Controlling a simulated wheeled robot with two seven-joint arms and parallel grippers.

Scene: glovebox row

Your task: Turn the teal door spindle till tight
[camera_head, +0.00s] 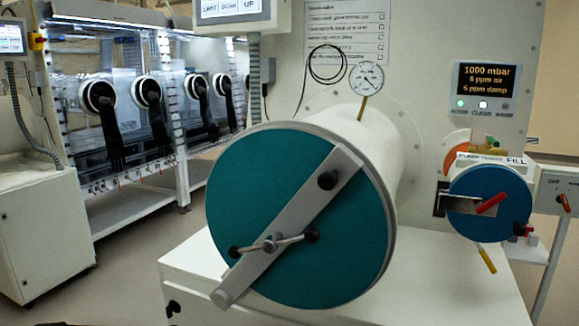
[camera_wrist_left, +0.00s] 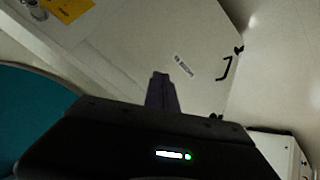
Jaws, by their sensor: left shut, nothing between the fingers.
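The large teal door (camera_head: 240,190) closes the front of a white cylindrical chamber in the head view. A grey bar (camera_head: 298,218) lies diagonally across it. The spindle (camera_head: 270,243) sits on the lower part of the bar, with a thin cross handle ending in two black knobs. Another black knob (camera_head: 327,180) is on the upper part of the bar. In the left wrist view my left gripper (camera_wrist_left: 161,78) is shut and empty, its dark fingers close together. The teal door's edge (camera_wrist_left: 30,115) shows at the left there, apart from the fingers. Neither gripper shows in the head view.
A dial gauge (camera_head: 366,78) stands above the chamber. A white bench (camera_head: 200,270) lies below. Gloveboxes with black gloves (camera_head: 108,110) stand at the back left, with open floor before them.

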